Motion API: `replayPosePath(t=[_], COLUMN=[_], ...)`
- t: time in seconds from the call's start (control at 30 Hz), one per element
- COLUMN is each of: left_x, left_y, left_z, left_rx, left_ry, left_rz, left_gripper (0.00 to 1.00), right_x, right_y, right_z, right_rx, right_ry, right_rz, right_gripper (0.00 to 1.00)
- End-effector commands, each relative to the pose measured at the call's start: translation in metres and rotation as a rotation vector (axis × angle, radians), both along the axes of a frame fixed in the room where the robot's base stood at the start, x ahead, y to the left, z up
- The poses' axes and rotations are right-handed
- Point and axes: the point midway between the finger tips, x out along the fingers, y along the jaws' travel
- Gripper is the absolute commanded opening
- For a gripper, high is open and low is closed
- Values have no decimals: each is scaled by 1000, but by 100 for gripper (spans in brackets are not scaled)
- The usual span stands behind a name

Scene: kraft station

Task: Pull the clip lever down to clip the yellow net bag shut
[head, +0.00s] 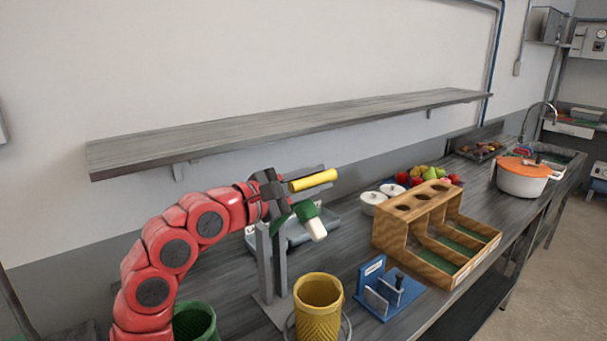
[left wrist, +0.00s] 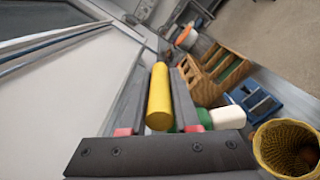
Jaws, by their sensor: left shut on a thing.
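The clip stand (head: 273,270) is a grey upright post on the worktop. Its lever has a yellow cylindrical grip (head: 314,180) that lies level near the top of the post. My left gripper (head: 311,176) is shut on this yellow grip. In the left wrist view the yellow grip (left wrist: 159,95) lies between the two fingers. A green and white part (head: 313,222) hangs just below the gripper. The yellow net bag (head: 318,303) stands with its mouth open in front of the post, below and apart from the gripper. It also shows in the left wrist view (left wrist: 287,148). My right gripper is not in view.
A blue stand (head: 385,297) and a wooden rack (head: 420,255) are right of the bag. A green basket (head: 194,322) is at the lower left, by my arm. White lidded pots (head: 374,199) and a grey device (head: 290,232) sit behind. A wall shelf (head: 280,128) runs above.

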Motion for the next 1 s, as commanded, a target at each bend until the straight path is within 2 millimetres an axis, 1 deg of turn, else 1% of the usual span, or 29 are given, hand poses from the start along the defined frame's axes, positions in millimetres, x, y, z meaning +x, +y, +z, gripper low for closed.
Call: replayPosePath(t=[0.03, 0.2, 0.67, 0.7, 0.77, 0.8, 0.83, 1.0], left_x=[-3, -9, -11, -11, -11, -11, -11, -11], left_y=[-3, -6, -8, -7, -8, -8, -8, -8], left_z=[-6, -11, -12, -12, -12, -12, -12, -12], left_rx=[13, 37, 43, 43, 43, 43, 43, 43], left_ry=[-15, -48, -60, -60, -60, -60, -60, -59], left_rz=[0, 2, 3, 3, 3, 2, 2, 1], left_gripper=[0, 0, 0, 35, 46, 53, 58, 58], right_x=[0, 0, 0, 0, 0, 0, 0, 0], right_y=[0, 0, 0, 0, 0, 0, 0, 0], right_z=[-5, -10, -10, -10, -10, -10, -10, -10], right_rx=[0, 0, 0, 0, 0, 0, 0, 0], right_ry=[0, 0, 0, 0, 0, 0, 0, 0], right_rz=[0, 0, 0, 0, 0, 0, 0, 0], right_gripper=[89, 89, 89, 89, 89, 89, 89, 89])
